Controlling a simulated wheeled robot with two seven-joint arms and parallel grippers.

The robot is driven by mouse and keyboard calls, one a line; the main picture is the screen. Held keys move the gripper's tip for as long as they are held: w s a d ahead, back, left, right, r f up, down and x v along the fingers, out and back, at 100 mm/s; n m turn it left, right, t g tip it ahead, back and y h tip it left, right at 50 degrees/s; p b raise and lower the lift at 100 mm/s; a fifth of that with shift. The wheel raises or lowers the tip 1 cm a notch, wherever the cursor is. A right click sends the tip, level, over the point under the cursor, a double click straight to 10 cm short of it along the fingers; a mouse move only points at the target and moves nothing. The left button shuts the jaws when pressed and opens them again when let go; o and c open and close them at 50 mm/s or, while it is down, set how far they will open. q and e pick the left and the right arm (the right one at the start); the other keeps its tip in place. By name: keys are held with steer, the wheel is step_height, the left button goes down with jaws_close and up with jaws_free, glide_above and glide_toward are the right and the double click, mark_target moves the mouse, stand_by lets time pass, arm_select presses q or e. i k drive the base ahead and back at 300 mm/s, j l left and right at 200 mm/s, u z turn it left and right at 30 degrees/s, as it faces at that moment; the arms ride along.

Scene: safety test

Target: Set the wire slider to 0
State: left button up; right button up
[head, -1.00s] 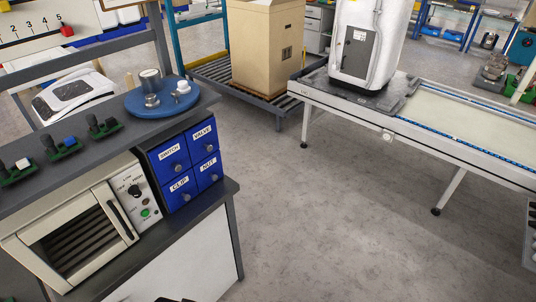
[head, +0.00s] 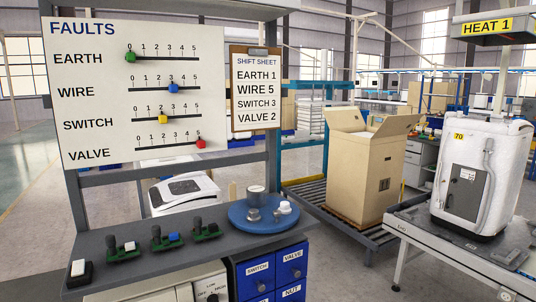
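The white FAULTS board (head: 90,110) stands upright above the bench at the left of the head view. Its second row, WIRE, has a blue slider (head: 173,88) at about 3 on a 0 to 5 scale. The green EARTH slider (head: 130,57) is at 0. The yellow SWITCH slider (head: 163,119) is at about 2, and the red VALVE slider (head: 200,144) is at 5. A clipboard shift sheet (head: 257,92) beside the board reads EARTH 1, WIRE 5, SWITCH 3, VALVE 2. Neither of my grippers is in view.
The dark bench shelf (head: 95,245) below the board holds several small green parts and a blue round tray (head: 245,222) with metal pieces. Blue labelled drawers (head: 262,271) sit under it. An open carton (head: 365,175) and a white appliance (head: 480,185) stand to the right.

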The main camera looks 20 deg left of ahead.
mark_target(173, 88)
steer(key=u, duration=1.3)
